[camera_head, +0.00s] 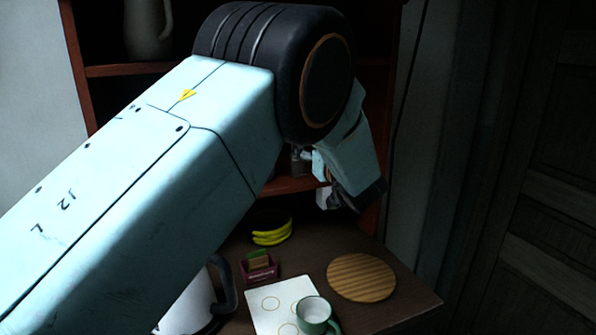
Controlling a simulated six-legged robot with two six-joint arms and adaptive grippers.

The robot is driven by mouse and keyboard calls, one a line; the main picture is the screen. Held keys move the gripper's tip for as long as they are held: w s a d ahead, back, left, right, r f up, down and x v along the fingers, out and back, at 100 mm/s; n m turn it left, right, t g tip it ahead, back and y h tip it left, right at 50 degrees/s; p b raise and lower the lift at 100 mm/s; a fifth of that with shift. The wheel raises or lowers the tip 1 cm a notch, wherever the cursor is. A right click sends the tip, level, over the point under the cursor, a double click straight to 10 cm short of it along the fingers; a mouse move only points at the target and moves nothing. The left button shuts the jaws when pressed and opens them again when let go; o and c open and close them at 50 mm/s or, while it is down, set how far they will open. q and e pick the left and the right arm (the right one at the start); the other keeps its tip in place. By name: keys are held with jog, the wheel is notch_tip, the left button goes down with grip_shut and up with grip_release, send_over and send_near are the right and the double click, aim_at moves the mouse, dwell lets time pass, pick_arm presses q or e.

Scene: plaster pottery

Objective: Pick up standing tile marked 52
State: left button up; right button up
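No marking 52 is legible in this view. Small upright pieces, one green and one tan (259,260), stand in a maroon holder (260,274) on the dark table; I cannot tell whether one is the tile. A small white piece (322,198) shows beside my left gripper, and I cannot tell what it is. My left arm crosses the picture from the lower left, and its gripper (358,194) hangs in front of the shelf, above and to the right of the holder. Its fingers are too dark and hidden to read. My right gripper is out of view.
On the table (411,300) are a round wooden board (361,277), a white sheet with circles (271,306), a green-and-white mug (313,311), yellow bananas (272,238) by a dark bowl, and a white jug with a dark handle (190,311). A shelf unit (80,75) stands behind.

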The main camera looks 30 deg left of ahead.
aim_at(298, 159)
pick_arm(q)
notch_tip(298, 159, down, 7)
jog(key=a+b, duration=0.1)
jog(key=b, duration=0.5)
jog(key=p+x, duration=0.1)
jog(key=x, duration=0.6)
jog(key=shift+w+a+p, duration=0.1)
jog(key=shift+w+p, duration=0.15)
jog(key=shift+p, duration=0.1)
jog(key=shift+w+a, duration=0.1)
jog(key=shift+w, duration=0.25)
jog(key=shift+r, duration=0.1)
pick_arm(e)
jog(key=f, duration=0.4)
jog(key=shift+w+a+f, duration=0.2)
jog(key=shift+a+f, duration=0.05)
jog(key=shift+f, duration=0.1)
pick_arm(q)
jog(key=shift+s, duration=0.1)
